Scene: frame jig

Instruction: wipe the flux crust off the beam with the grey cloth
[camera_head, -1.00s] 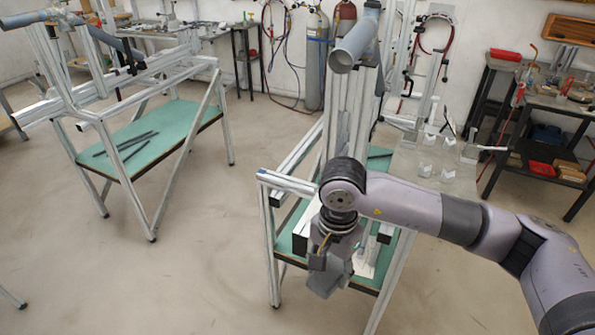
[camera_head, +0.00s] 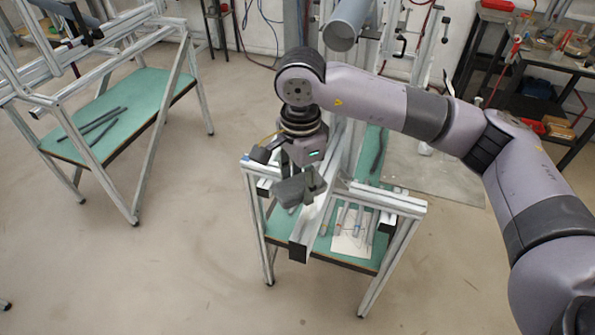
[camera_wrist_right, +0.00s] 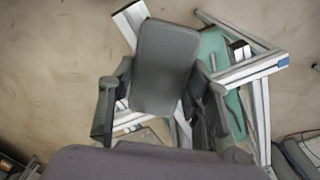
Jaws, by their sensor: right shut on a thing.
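My right gripper (camera_head: 298,183) is shut on the grey cloth (camera_head: 290,192), which looks like a thick folded pad. The right wrist view shows the cloth (camera_wrist_right: 165,68) between its two fingers. A pale metal beam (camera_head: 316,218) with a dark front end runs across the green-shelved frame. In the head view the cloth is just left of and above this beam; I cannot tell whether they touch. No flux crust can be made out on the beam; part of it is behind my gripper. My left gripper is not in view.
The frame's front rail (camera_head: 385,197) and legs surround the beam. A white sheet (camera_head: 352,232) with thin rods lies on the green shelf. Another green-shelved frame (camera_head: 125,108) is at left, with open floor between.

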